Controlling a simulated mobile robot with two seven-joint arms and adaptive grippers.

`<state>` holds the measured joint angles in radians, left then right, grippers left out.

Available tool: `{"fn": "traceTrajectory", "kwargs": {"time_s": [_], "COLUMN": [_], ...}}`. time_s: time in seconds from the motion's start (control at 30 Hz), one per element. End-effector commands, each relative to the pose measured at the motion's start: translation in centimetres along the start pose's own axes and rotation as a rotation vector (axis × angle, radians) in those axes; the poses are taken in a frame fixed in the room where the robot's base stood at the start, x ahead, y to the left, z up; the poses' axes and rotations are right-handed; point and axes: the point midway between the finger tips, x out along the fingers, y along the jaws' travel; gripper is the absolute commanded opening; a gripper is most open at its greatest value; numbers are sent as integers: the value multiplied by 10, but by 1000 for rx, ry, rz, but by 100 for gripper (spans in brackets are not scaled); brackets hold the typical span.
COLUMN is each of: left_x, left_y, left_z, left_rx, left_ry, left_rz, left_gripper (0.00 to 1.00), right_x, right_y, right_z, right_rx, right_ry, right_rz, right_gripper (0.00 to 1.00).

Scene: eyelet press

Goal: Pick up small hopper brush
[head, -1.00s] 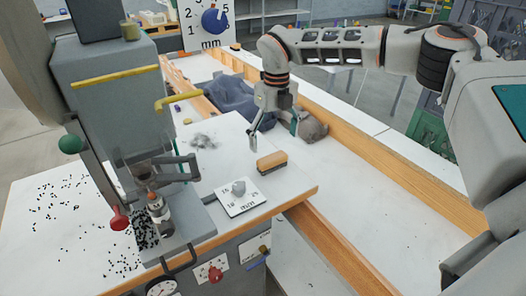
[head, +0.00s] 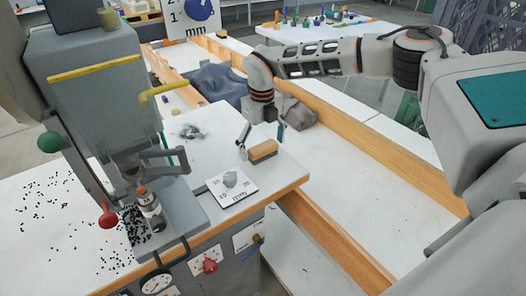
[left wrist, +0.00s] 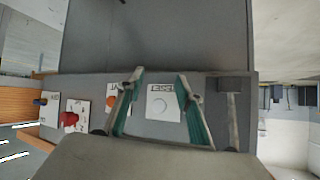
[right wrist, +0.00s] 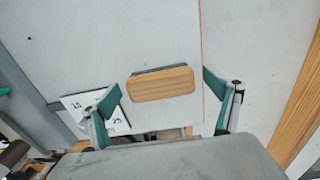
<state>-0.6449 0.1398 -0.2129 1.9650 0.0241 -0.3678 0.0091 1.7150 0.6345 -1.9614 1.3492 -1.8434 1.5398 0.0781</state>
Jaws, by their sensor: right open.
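The small hopper brush (head: 264,150) has a wooden back and a dark bristle edge. It lies on the white press table, near its right edge. In the right wrist view the brush (right wrist: 161,84) sits between and beyond the open fingers, not touched by them. My right gripper (head: 262,137) is open and empty, just above and behind the brush in the head view; it also shows in the right wrist view (right wrist: 165,100). My left gripper (left wrist: 160,100) is open and empty in front of a grey panel, and does not show in the head view.
The grey eyelet press (head: 95,90) stands at the left with small black eyelets on the table. A dial plate (head: 231,185) lies close to the brush. Dark fluff (head: 191,131) lies behind. A wood-edged white bench (head: 345,165) runs at the right.

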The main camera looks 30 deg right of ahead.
Motion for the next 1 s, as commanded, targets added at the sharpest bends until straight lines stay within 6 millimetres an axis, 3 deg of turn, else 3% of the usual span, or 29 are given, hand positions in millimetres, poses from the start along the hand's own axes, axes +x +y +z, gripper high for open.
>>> {"fn": "traceTrajectory", "kwargs": {"time_s": [0.1,0.27,0.67,0.87,1.0], "left_x": [0,0,-1,-1,-1], "left_y": [0,0,1,1,1], "left_z": [0,0,5,5,4], "left_rx": [0,0,-1,-1,0], "left_ry": [1,0,-9,-10,-9], "left_rz": [0,0,1,1,1], "left_gripper": [36,36,36,36,36], "right_x": [0,-1,-4,-24,-53], "right_y": [0,0,0,0,0], "right_z": [0,0,0,1,2], "right_rx": [0,0,0,0,0], "right_ry": [0,0,-1,-3,-6], "right_rz": [0,0,0,1,0], "right_gripper": [86,47,47,47,47]}}
